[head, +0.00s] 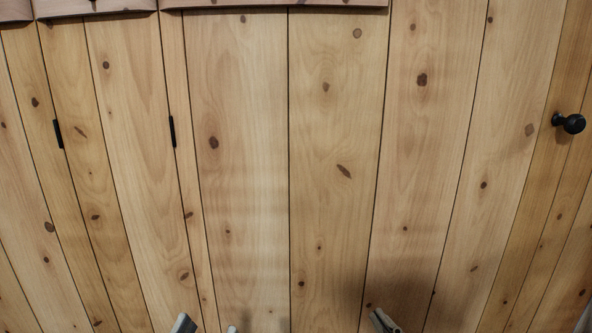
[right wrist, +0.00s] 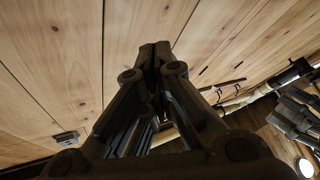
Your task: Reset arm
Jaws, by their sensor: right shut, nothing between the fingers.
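My right gripper (head: 384,321) shows at the bottom edge of the head view, in front of the pine planks. In the right wrist view its fingers (right wrist: 155,52) meet at the tips, with nothing between them. My left gripper (head: 208,326) shows only as two fingertips at the bottom edge of the head view, left of the right gripper. A gap lies between these two tips, and no object shows in it. The rest of both arms is mostly out of the head view.
A pine plank front (head: 335,150) fills the head view. It has a black round knob (head: 570,123) at the right and two black hinges (head: 172,131), (head: 58,134) at the left. A wooden ledge (head: 275,4) runs along the top left.

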